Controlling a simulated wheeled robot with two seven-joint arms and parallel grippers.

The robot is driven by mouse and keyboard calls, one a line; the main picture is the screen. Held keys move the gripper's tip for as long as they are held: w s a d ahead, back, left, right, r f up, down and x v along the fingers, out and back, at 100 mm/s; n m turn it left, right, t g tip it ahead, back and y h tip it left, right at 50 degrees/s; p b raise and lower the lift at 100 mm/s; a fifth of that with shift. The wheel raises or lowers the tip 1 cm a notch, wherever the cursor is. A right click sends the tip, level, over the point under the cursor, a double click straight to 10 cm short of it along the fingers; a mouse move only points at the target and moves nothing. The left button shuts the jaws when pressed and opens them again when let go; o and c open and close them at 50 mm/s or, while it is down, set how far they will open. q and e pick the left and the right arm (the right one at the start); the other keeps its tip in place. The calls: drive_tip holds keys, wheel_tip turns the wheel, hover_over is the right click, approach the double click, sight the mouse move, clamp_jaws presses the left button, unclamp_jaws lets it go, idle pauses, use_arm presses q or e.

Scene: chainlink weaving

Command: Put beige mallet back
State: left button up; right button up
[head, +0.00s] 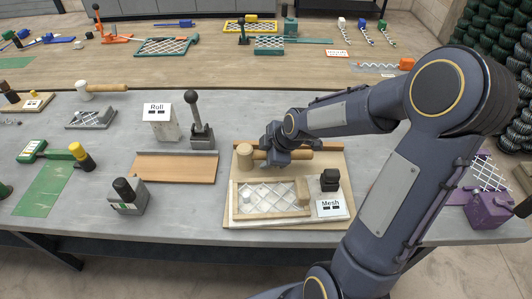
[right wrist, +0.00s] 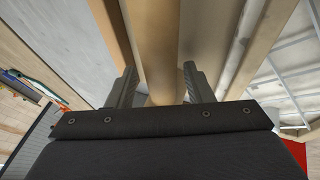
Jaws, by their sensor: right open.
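The beige mallet (head: 244,157) lies across the back of a wooden tray (head: 234,213) in the head view, head to the left and wooden handle to the right. My right gripper (head: 272,161) is over the handle, close to the head, and partly hides it. In the right wrist view the round handle (right wrist: 155,45) runs between the two open fingers (right wrist: 158,82). I cannot tell whether either finger touches it. My left gripper is not in view.
The tray also holds a mesh panel (head: 265,198), a black-topped block (head: 329,180) and a "Mesh" sign (head: 330,208). Left of it are a wooden board (head: 175,168), a lever tool (head: 202,135) and a "Roll" block (head: 160,125). Another mallet (head: 85,93) lies back left.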

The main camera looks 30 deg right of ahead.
drive_tip(key=shift+f, duration=0.15)
drive_tip(key=d+b+v, duration=0.1)
drive_tip(key=v, duration=0.6)
drive_tip(key=s+a+r+m+y, duration=0.1)
drive_tip(key=s+a+m, duration=0.3)
drive_tip(key=s+m, duration=0.3)
drive_tip(key=s+a+r+m, duration=0.1)
drive_tip(key=s+a+m, duration=0.4)
drive_tip(key=s+m, duration=0.3)
drive_tip(key=s, duration=0.3)
drive_tip(key=shift+s+a+r+y, duration=0.35)
drive_tip(key=shift+s+r+y, duration=0.05)
